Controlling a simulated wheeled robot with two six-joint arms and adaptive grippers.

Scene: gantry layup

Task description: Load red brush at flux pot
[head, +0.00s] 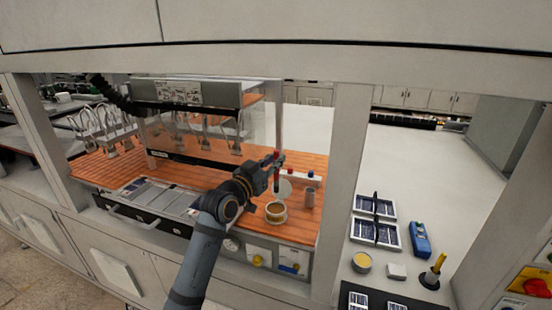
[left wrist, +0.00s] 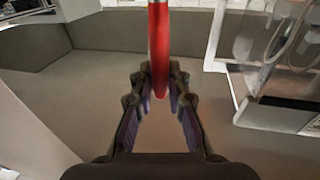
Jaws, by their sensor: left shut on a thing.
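My left gripper (head: 268,172) reaches over the orange work surface and is shut on the red brush (head: 277,156). In the left wrist view the red brush (left wrist: 159,45) stands out between the two fingers of the left gripper (left wrist: 160,92). In the head view the brush is roughly upright, its dark lower part pointing down behind and above the flux pot. The flux pot (head: 276,212) is a small pale open cup with amber-brown contents, just below the gripper. I cannot tell whether the brush tip touches it. My right gripper is not in view.
A frame post (head: 345,150) separates this bay from the right counter, where solar panels (head: 376,233) and a blue meter (head: 420,240) lie.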

